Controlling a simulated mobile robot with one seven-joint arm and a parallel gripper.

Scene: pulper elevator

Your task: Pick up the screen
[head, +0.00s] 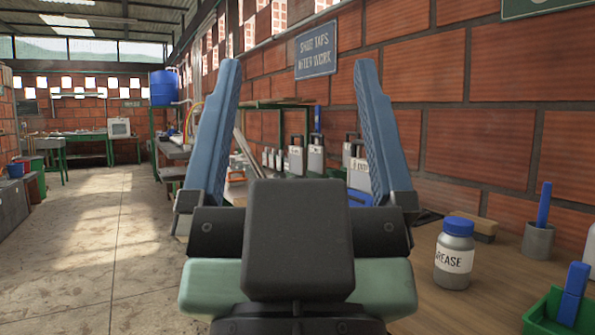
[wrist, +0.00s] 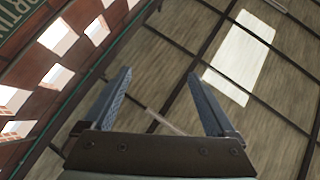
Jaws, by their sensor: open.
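My gripper (head: 297,66) is raised in the middle of the head view, with its two blue fingers wide apart and nothing between them. In the wrist view my gripper (wrist: 158,73) is also open and empty, and points up toward the roof. I cannot make out a screen in either view. My gripper and wrist hide part of the bench behind them.
A wooden bench (head: 480,300) runs along the brick wall at right. Grey containers (head: 316,158) stand farther back. The floor (head: 90,250) at left is clear.

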